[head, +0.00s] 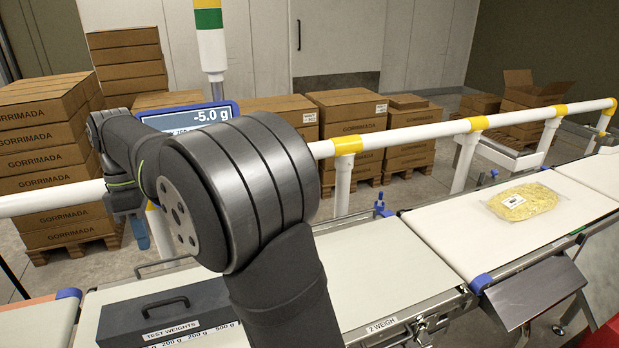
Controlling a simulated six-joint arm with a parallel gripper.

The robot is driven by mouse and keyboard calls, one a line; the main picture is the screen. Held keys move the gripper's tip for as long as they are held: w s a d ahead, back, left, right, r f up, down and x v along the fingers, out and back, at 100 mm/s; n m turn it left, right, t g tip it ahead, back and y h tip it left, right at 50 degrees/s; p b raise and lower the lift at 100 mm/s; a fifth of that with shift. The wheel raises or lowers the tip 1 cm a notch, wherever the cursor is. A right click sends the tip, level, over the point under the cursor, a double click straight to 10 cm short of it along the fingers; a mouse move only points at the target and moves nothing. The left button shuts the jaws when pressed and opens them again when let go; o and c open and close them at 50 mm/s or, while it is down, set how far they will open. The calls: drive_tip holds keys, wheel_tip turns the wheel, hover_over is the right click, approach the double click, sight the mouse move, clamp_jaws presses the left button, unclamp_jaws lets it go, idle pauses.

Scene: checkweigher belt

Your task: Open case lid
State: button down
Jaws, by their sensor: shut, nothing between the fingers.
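The dark grey test-weights case (135,318) sits on the belt at the lower left, its lid down. A black handle (166,303) stands up on the top, and a "TEST WEIGHTS" label is near its front edge. My arm covers the right part of the case. My gripper (141,238) shows only partly, beyond and above the case's back side, pointing down. It is shut and empty, and apart from the handle in the picture.
A bagged yellow product (524,201) lies on the right belt. A white rail with yellow joints (430,138) runs behind the belts. The scale display (187,108) reads -5.0 g. The middle belt (385,265) is clear. Stacked cartons (45,160) stand behind.

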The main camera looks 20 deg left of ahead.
drive_tip(key=s+d+f+m+t+y, duration=0.1)
drive_tip(key=s+d+f+y, duration=0.35)
drive_tip(key=d, duration=0.25)
drive_tip(key=s+d+f+m+t+y, duration=0.1)
drive_tip(key=s+d+f+y, duration=0.3)
drive_tip(key=d, duration=0.3)
drive_tip(key=y, duration=0.1)
approach(174, 320)
drive_tip(key=s+a+f, duration=0.3)
drive_tip(key=f, duration=0.1)
drive_tip(key=shift+w+a+r, duration=0.15)
drive_tip(key=shift+w+a, duration=0.4)
drive_tip(key=shift+a, duration=0.05)
drive_tip(key=shift+w+a+r, duration=0.15)
drive_tip(key=shift+w+a, duration=0.35)
drive_tip(key=shift+a, duration=0.1)
drive_tip(key=shift+w+a+r, duration=0.15)
drive_tip(key=shift+w+a, duration=0.2)
drive_tip(key=shift+w+a+r, duration=0.1)
drive_tip(key=shift+w+a+r, duration=0.1)
